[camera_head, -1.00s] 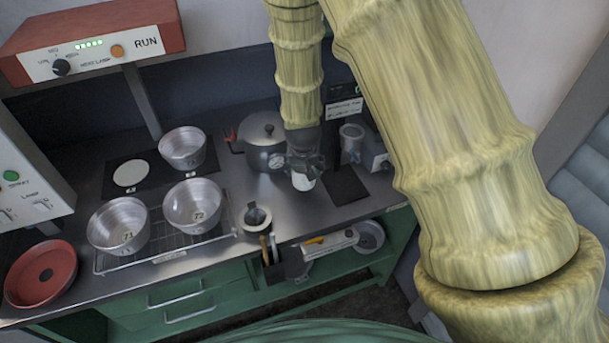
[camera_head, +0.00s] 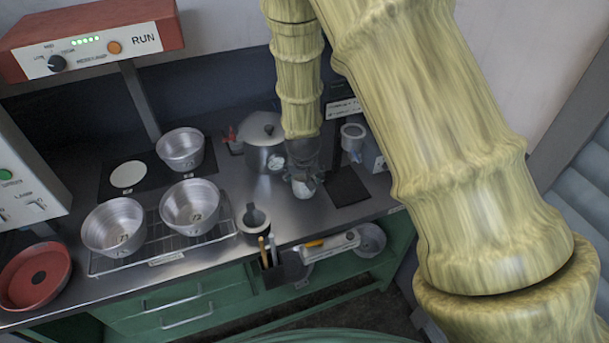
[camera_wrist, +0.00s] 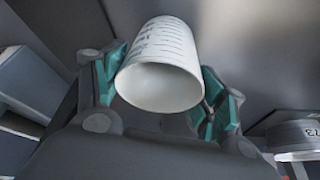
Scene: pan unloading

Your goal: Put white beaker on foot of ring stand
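The white beaker (camera_head: 304,190) is between the fingers of my gripper (camera_head: 303,179), at the front middle of the steel counter. In the wrist view the beaker (camera_wrist: 163,72) shows its round end toward the camera and faint markings on its side. The green pads of my gripper (camera_wrist: 160,88) press on it from both sides. I cannot tell whether the beaker touches the counter. A flat black plate (camera_head: 347,187), which looks like the ring stand's foot, lies just to the right, bare on top. The stand's upright is mostly hidden by my arm.
A lidded pot (camera_head: 262,135) stands behind left of my gripper. A dark holder (camera_head: 253,222) stands front left. A metal cup (camera_head: 353,137) is beyond the black plate. Metal pans (camera_head: 115,228) sit on a rack to the left. The counter's front edge is close.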

